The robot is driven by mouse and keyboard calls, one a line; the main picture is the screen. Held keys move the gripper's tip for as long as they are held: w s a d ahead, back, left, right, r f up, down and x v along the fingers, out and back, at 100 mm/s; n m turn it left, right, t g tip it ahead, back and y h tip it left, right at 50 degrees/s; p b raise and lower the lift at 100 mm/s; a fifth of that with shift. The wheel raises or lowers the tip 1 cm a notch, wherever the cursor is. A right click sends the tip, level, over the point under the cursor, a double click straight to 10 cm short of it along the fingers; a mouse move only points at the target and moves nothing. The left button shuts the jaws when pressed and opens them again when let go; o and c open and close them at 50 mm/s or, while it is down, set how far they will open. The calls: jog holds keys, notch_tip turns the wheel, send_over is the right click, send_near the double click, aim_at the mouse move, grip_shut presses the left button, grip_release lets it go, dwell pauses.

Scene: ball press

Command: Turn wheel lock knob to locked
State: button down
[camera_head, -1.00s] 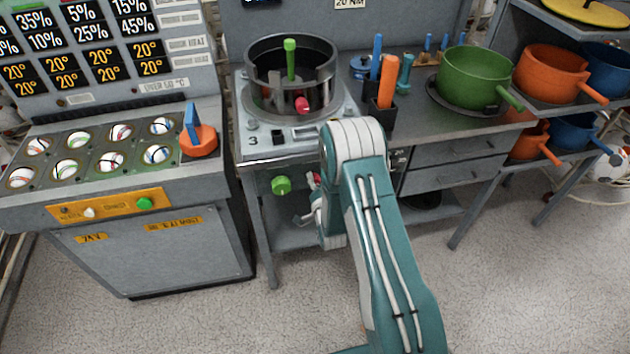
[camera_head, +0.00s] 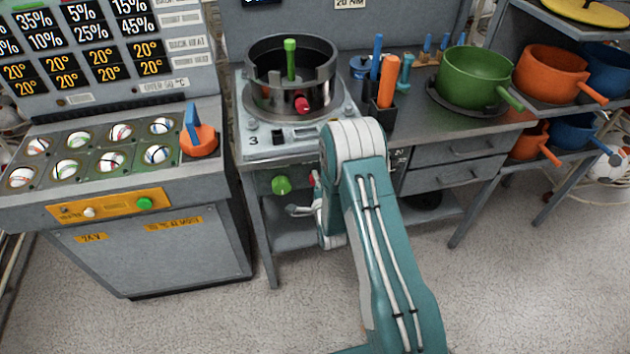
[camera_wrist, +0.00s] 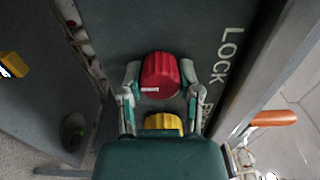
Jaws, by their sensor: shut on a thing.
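A red ribbed knob (camera_wrist: 161,76) is on the dark grey panel, with a small pale mark low on its face. The word LOCK (camera_wrist: 227,55) is printed on the panel to its right, turned sideways in the wrist view. My gripper (camera_wrist: 161,70) has one finger on each side of the red knob and is shut on it. In the head view my gripper (camera_head: 308,208) is at the press's front, below its top. My arm hides most of it, and only a sliver of the red knob (camera_head: 315,180) shows.
A yellow knob (camera_wrist: 164,123) is just below the red one in the wrist view, partly hidden by my gripper body. A green knob (camera_head: 281,185) is left of my gripper. The press drum (camera_head: 290,75) stands above, and drawers (camera_head: 455,160) are at right.

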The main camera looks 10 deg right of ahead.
jog(key=shift+d+f, duration=0.15)
dwell(0.3)
jog(key=shift+c, duration=1.5)
grip_release()
jog(key=s, duration=1.2)
